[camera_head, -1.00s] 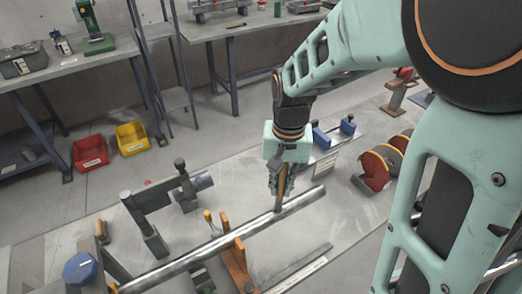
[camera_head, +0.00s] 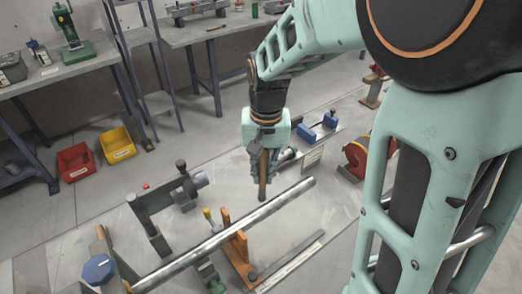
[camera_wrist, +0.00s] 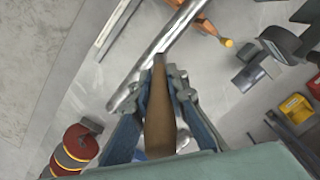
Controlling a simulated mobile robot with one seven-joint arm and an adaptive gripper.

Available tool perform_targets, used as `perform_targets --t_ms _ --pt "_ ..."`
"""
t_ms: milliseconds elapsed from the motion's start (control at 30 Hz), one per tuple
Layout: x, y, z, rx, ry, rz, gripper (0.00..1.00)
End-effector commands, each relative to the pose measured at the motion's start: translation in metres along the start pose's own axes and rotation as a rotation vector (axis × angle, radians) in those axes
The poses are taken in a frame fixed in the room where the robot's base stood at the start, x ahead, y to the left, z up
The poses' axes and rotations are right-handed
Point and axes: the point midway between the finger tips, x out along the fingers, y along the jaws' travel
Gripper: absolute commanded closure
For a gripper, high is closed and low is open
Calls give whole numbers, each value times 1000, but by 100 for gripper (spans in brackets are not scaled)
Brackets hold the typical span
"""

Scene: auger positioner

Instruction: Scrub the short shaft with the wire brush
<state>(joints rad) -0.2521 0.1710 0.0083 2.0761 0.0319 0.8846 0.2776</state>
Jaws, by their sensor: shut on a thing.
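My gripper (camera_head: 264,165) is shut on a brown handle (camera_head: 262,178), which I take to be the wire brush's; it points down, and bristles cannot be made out. The handle also shows between the fingers in the wrist view (camera_wrist: 160,110). A long shiny shaft (camera_head: 225,236) runs diagonally across the table below. The handle's lower end appears just behind the shaft's far edge, with a small gap in the head view. Another short silver cylinder (camera_head: 286,157) lies behind my gripper, partly hidden. I cannot tell for certain which one is the short shaft.
An orange bracket (camera_head: 238,250) stands at the long shaft. A dark grey clamp-like fixture (camera_head: 150,215) is to the left, blue blocks (camera_head: 320,130) behind, and red-and-yellow discs (camera_head: 358,155) to the right. A flat metal bar (camera_head: 290,262) lies in front.

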Motion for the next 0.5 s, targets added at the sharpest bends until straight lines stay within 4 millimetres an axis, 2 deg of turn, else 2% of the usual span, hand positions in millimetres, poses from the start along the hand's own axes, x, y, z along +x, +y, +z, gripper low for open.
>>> perform_targets --t_ms 33,233,500 --pt "-9 0 -1 1 0 0 100" --pt "-26 2 -5 1 0 0 100" --pt "-30 2 -6 1 0 0 100"
